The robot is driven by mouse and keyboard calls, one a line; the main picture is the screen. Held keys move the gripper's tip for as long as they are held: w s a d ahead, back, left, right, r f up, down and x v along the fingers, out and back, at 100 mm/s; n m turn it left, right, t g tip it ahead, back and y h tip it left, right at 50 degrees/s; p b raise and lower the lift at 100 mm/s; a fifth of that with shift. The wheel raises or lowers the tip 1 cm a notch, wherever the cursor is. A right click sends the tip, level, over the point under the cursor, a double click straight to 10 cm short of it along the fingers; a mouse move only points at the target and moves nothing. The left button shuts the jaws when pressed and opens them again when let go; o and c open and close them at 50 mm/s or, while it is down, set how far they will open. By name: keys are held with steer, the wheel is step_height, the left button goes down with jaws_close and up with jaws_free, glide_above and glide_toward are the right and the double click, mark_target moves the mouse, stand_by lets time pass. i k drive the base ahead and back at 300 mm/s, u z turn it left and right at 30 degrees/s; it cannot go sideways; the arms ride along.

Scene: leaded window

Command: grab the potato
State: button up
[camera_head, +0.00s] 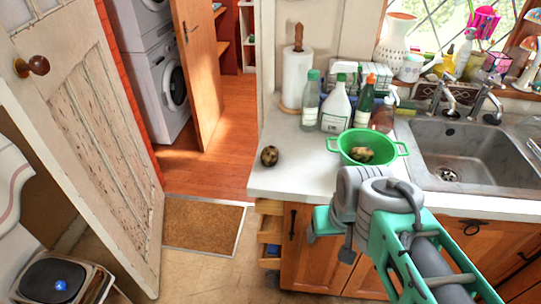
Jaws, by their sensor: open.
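A dark brown, roundish, speckled lump that looks like a potato (269,156) lies on the white countertop near its left end. A second, lighter brown lump (361,154) lies inside the green colander (391,160); it may also be a potato, but I cannot tell for sure. My gripper (328,246) is at the counter's front edge, below and right of the dark lump and in front of the colander. It is open, its fingers point down, and I see nothing between them. It is apart from both lumps.
Several bottles (336,110) and a paper towel roll (297,77) stand behind the colander. A steel sink (470,150) is to the right. Drawers stand partly open below the counter's left end (269,229). The counter around the dark lump is clear.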

mark_target(269, 154)
steer(key=u, duration=3.45)
steer(key=k, duration=1)
steer(key=z, duration=0.5)
steer(key=i, duration=0.5)
